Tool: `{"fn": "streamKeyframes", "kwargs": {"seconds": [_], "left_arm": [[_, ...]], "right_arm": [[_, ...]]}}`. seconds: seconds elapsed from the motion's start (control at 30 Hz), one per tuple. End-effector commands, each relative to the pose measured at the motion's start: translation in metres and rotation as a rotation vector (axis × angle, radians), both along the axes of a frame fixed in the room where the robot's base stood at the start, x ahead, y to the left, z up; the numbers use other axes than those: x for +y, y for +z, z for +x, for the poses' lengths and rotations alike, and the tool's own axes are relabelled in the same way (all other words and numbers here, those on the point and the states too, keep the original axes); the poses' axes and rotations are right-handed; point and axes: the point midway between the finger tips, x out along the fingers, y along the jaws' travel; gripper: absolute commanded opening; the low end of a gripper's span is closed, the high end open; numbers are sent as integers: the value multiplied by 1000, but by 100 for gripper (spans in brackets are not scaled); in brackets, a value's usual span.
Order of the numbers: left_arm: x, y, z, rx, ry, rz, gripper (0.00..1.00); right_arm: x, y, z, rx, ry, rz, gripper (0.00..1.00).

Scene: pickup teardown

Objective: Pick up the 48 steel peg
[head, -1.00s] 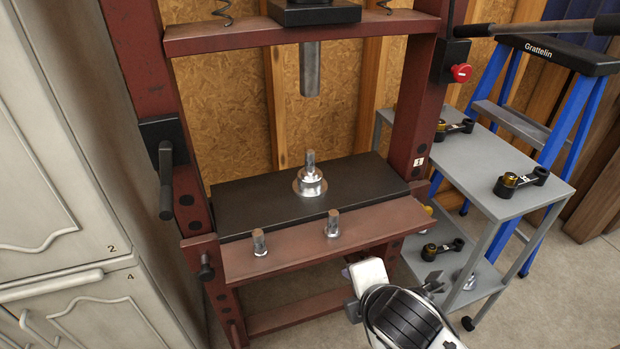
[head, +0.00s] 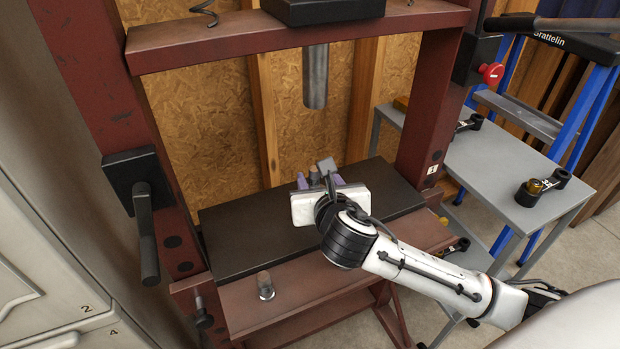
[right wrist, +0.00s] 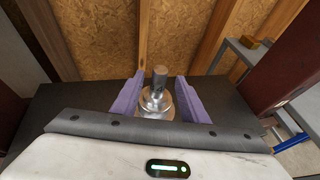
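A steel peg (right wrist: 160,76) stands upright in a stepped round steel piece (right wrist: 155,101) on the press's black bed (head: 240,228). My right gripper (head: 318,179) is at this peg, with its two purple fingers apart on either side. In the right wrist view the gripper (right wrist: 158,95) shows a gap between each finger and the peg. In the head view only the peg's top (head: 314,174) shows between the fingers. Another short steel peg (head: 265,285) stands on the red front ledge. No number is readable on any peg. My left gripper is out of view.
The red press frame (head: 95,130) rises on both sides, with a steel ram (head: 315,78) hanging above the bed. A black lever (head: 146,232) is at left. A grey cart (head: 490,160) with black-and-brass parts stands at right. The left part of the bed is clear.

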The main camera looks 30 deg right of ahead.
Motion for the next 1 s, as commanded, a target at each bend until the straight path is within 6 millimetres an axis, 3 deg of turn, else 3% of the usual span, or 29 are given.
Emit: {"fn": "streamKeyframes", "kwargs": {"seconds": [0.17, 0.53, 0.83, 0.87, 1.0], "left_arm": [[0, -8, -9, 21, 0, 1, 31], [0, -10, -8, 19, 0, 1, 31], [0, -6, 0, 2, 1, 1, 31], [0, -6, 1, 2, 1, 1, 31], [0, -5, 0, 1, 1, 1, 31]], "right_arm": [[-4, -7, 15, 1, 0, 4, 40], [-16, -32, 53, 1, -2, 4, 40], [-17, -35, 59, 1, 0, 4, 40], [-17, -35, 59, 1, 0, 4, 38], [-17, -35, 58, 1, 0, 4, 15]]}}
